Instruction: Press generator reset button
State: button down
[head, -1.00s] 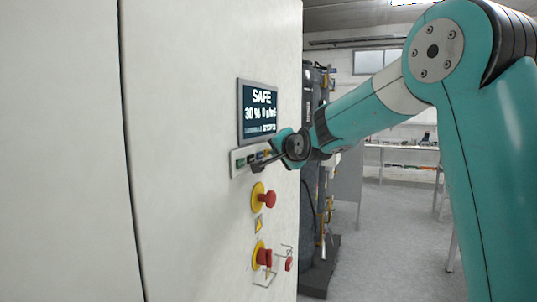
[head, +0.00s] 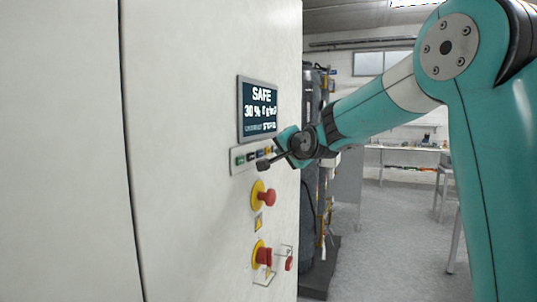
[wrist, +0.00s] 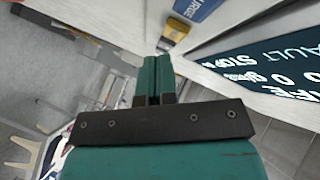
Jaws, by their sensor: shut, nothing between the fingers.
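The pale cabinet front carries a button strip (head: 238,161) under a display, with green, dark, blue and yellow buttons in a row. The yellow button (wrist: 175,31) shows in the wrist view just beyond my fingertips, next to a blue label (wrist: 197,9) whose readable letters end in "URGE". I cannot read which button is the generator reset. My gripper (wrist: 155,60) is shut and empty, its teal fingers pressed together and pointing toward the strip. A small gap seems to separate the tips from the yellow button. In the head view, my wrist partly hides the strip's right end.
The display (head: 259,110) reads SAFE and sits just above the strip. Below are a red stop button (head: 267,197) on a yellow ring, a second one (head: 264,257) and a small red button (head: 289,264). Dark equipment stands right behind; open floor lies further right.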

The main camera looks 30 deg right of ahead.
jog(key=shift+s+d+b, duration=0.55)
jog(key=shift+s+d, duration=0.25)
jog(key=shift+s, duration=0.2)
jog(key=shift+s+d+b, duration=0.5)
jog(key=shift+s+d, duration=0.25)
jog(key=shift+s, duration=0.25)
jog(key=s+a+f+n+g+y+b, duration=0.1)
jog(key=s+a+f+n+g+y, duration=0.15)
jog(key=s+a+f, duration=0.35)
jog(key=s+a+f+n+g+y+b, duration=0.1)
jog(key=s+a+f+n+g, duration=0.2)
jog(key=a, duration=0.4)
jog(key=s+a+f+n+g+y+b, duration=0.1)
jog(key=s+a+f+n+y+b, duration=0.15)
jog(key=a+f+n, duration=0.35)
jog(key=s+a+f+n+g, duration=0.2)
jog(key=s+a+f+g, duration=0.1)
jog(key=s, duration=0.4)
jog(key=s+a+f+n+g+b, duration=0.1)
jog(key=s+a+f+n+g, duration=0.1)
jog(key=s, duration=0.6)
jog(key=s+a+f+n+g+b, duration=0.1)
jog(key=s+a+f+n+g, duration=0.2)
jog(key=s, duration=0.4)
notch_tip(320, 180, down, 2)
jog(key=shift+s+a+f+n+g, duration=0.25)
jog(key=shift+s+n+g, duration=0.2)
jog(key=shift+n, duration=0.3)
